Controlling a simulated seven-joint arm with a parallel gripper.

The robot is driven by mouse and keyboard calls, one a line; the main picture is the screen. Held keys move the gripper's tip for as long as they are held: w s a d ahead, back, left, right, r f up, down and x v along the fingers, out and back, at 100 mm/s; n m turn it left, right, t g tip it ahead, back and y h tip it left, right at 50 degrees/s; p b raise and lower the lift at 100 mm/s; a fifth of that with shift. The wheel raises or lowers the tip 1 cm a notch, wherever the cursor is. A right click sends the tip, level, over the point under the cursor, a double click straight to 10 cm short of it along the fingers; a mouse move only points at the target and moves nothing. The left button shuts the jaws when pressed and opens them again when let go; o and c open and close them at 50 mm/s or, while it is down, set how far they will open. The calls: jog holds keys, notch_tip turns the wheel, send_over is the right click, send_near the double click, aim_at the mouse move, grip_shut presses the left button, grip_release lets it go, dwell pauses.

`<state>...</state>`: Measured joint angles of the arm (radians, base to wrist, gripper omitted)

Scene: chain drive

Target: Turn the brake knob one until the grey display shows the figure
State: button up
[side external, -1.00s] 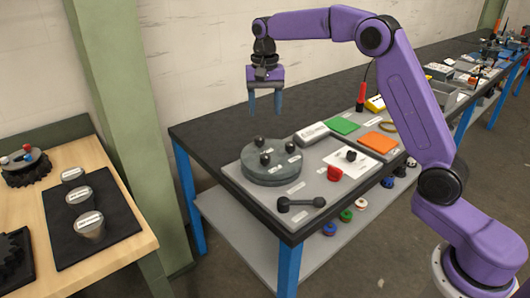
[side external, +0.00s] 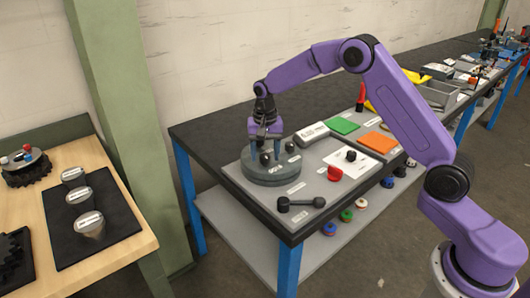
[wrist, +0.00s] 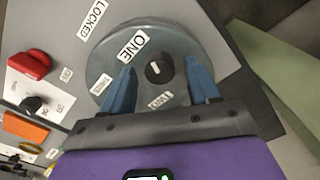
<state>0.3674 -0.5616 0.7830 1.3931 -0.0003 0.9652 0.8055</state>
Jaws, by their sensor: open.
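The round grey disc (side external: 262,178) carries several black knobs and white labels. In the wrist view, a black knob with a white mark (wrist: 158,69) stands on the disc (wrist: 190,38) beside the label ONE (wrist: 132,45). My gripper (wrist: 161,66) is open, with one blue finger on each side of this knob; I cannot tell whether they touch it. In the side view my gripper (side external: 265,148) is low over the back of the disc and hides this knob. A grey box with a white face (side external: 312,133), perhaps the display, stands behind the disc; its figures are too small to read.
Two other black knobs stand on the disc, at its front (side external: 265,159) and right (side external: 290,147). A red knob (side external: 334,173), a dark handle (side external: 300,204), and green (side external: 342,126) and orange (side external: 378,142) plates lie nearby. The dark bench top is clear at back left.

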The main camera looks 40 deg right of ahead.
jog(key=shift+f, duration=0.1)
jog(key=c, duration=1)
jog(key=shift+c, duration=0.2)
jog(key=shift+n, duration=0.3)
jog(key=n, duration=1.1)
jog(key=shift+a, duration=0.1)
jog(key=o, duration=1)
